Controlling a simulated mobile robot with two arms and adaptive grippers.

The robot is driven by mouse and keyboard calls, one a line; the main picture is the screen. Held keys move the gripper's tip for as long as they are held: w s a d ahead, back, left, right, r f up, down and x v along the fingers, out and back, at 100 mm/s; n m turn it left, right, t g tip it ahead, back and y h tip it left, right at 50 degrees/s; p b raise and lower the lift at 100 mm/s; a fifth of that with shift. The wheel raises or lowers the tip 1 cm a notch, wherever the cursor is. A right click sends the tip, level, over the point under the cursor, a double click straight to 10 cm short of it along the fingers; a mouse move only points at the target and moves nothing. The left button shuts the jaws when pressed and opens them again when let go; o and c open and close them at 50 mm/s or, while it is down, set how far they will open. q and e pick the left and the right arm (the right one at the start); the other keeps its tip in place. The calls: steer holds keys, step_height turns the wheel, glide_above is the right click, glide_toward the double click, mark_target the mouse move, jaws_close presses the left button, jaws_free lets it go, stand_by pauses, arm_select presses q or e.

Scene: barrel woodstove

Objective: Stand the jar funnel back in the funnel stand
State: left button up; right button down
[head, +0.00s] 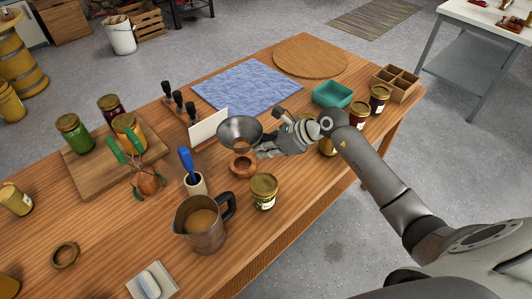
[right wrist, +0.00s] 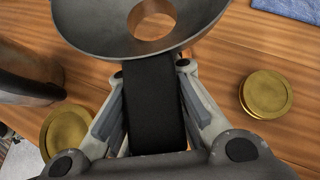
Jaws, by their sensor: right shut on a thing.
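The jar funnel (head: 240,130), a grey metal bowl with an open bottom hole, is held upright or nearly so above the middle of the table. Its rim and hole also show at the top of the right wrist view (right wrist: 95,32). My right gripper (head: 268,148) is shut on the funnel's dark handle (right wrist: 155,110), reaching in from the right. A round wooden ring, apparently the funnel stand (head: 243,172), sits on the table just below the funnel. The funnel appears apart from it, but the exact gap is unclear. My left gripper is not in view.
A gold-lidded jar (head: 264,192) stands close in front of the ring. A metal pitcher (head: 202,228) and a crock with a blue-handled tool (head: 195,185) stand to the left. A white card (head: 208,126) is behind.

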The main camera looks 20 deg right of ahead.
mark_target(254, 167)
steer(key=shift+w+f+b, duration=0.1)
steer(key=shift+f+b, duration=0.8)
steer(key=shift+f, duration=0.55)
steer(key=shift+f+b, duration=0.45)
steer(key=shift+f, duration=0.35)
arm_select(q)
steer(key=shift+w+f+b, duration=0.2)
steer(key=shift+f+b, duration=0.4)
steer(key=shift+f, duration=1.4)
arm_select(e)
steer(key=shift+f, duration=0.65)
arm_select(q)
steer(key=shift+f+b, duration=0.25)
steer(key=shift+b, duration=0.05)
arm_select(e)
steer(key=shift+f, duration=0.3)
arm_select(q)
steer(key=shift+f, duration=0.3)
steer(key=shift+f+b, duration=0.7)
steer(key=shift+b, duration=0.3)
arm_select(e)
steer(key=shift+f, duration=0.85)
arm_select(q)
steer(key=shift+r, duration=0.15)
arm_select(e)
steer(key=shift+r, duration=0.2)
